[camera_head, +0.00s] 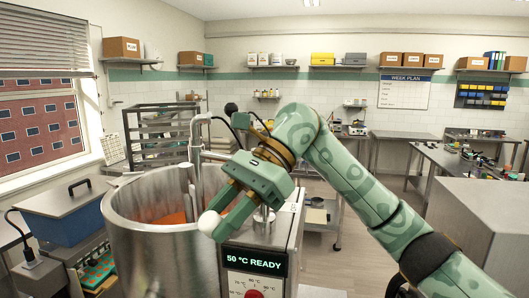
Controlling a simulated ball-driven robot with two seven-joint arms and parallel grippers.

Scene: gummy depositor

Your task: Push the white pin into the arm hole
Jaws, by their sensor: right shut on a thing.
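My right gripper (217,213) reaches in from the right, in front of the steel kettle's right rim. It is shut on a white, round-ended thing, which looks like the white pin (208,223). The white end sticks out at the fingertips, and the fingers hide the rest. The depositor's steel pipe and arm (196,150) stand upright behind the gripper at the kettle. I cannot make out the arm hole; the gripper and my right arm cover part of that area. My left gripper is not in view.
The big steel kettle (150,262) holds something orange. The control box (253,262) beside it reads "50 °C READY". A steel cabinet (485,225) stands at right.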

